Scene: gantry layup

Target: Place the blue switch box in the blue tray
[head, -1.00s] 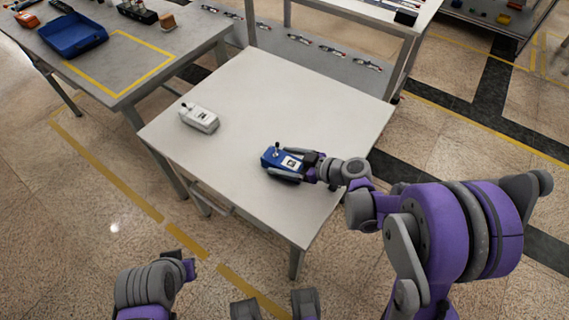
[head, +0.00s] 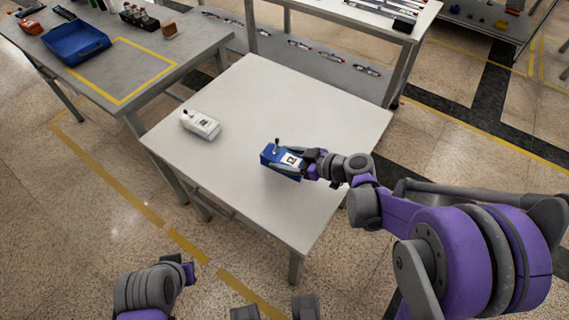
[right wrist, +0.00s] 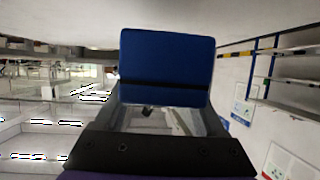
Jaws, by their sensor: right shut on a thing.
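The blue switch box (head: 271,157) has a white label and a small dark knob on top. My right gripper (head: 298,165) is shut on its right end and holds it over the white table (head: 300,110), seemingly a little above the top. The right wrist view shows the plain blue face of the box (right wrist: 165,60) between the fingers. The blue tray (head: 78,45) lies empty on the grey bench at the upper left, well away from the box. Part of my left arm shows at the bottom left, but its gripper cannot be made out.
A white switch box (head: 201,124) sits on the left side of the white table. The grey bench (head: 185,45) also bears a yellow taped rectangle, a dark rack (head: 138,15) and a brown block (head: 169,29). A floor gap separates bench and table. A shelf unit stands behind.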

